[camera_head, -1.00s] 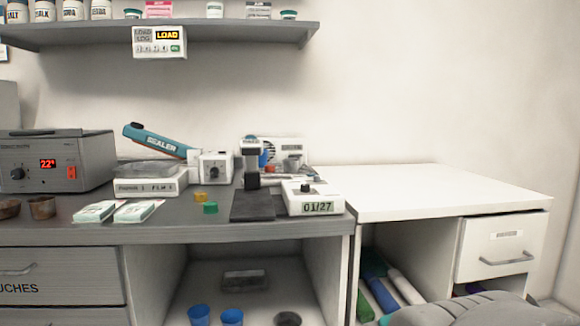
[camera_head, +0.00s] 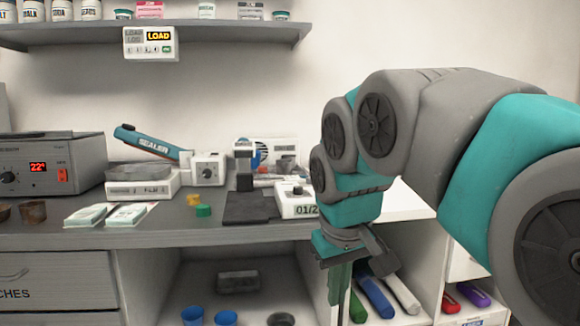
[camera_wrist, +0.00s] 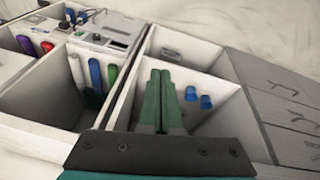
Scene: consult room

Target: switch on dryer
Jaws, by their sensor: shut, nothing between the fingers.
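A grey box device (camera_head: 52,163) stands at the left end of the grey counter, with a red lit display (camera_head: 38,167), a black knob (camera_head: 8,177) and a red switch (camera_head: 62,175) on its front. It looks like the dryer, but its lettering is too small to read. My gripper (camera_head: 340,300) hangs at the right, in front of the open shelves and below the counter top, well away from the device. In the wrist view its green fingers (camera_wrist: 159,85) are together, with nothing held. The device does not clearly show in the wrist view.
On the counter (camera_head: 150,236) stand a teal sealer (camera_head: 150,142), a small white knob box (camera_head: 208,169), packets (camera_head: 127,214) and a black pad (camera_head: 250,207). Blue cups (camera_head: 225,318) and coloured rolls (camera_head: 376,295) sit below. A shelf (camera_head: 220,31) hangs above.

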